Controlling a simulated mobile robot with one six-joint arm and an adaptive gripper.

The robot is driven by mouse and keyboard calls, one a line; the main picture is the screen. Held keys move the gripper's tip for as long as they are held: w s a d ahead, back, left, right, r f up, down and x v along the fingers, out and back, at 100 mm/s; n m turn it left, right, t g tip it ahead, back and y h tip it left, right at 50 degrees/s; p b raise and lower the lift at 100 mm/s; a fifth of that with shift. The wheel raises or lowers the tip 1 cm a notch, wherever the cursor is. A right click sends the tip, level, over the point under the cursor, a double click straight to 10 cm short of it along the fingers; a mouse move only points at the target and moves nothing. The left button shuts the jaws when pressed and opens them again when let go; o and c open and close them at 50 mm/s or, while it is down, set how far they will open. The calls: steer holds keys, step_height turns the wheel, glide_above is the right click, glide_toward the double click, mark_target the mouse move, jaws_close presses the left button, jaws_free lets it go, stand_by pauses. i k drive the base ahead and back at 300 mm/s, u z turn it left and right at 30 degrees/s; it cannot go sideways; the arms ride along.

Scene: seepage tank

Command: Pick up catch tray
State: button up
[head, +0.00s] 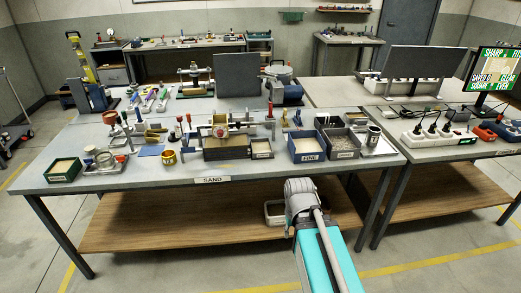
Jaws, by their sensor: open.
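No tray carries a readable "catch tray" label, so I cannot tell for certain which one it is. A small grey open tray (261,154) stands on the sand bench, just right of a long dark box-like tank (226,153) with a brass and red fitting above it. A pale shallow tray (273,219) lies on the wooden lower shelf, partly hidden behind my arm. My arm reaches up from the bottom edge, its grey joint in front of the bench and the shelf. My gripper's fingers do not show.
On the bench (110,182) stand a blue-grey bin marked FINE (307,158), a dark bin of gravel (342,155), a metal can (373,138) and a green sand box (64,172). Small tools crowd the middle. The front left strip is clear. A power strip (438,138) lies right.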

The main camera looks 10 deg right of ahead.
mark_target(259, 148)
steer(key=z, duration=0.05)
steer(key=i, duration=1)
steer(key=u, duration=0.05)
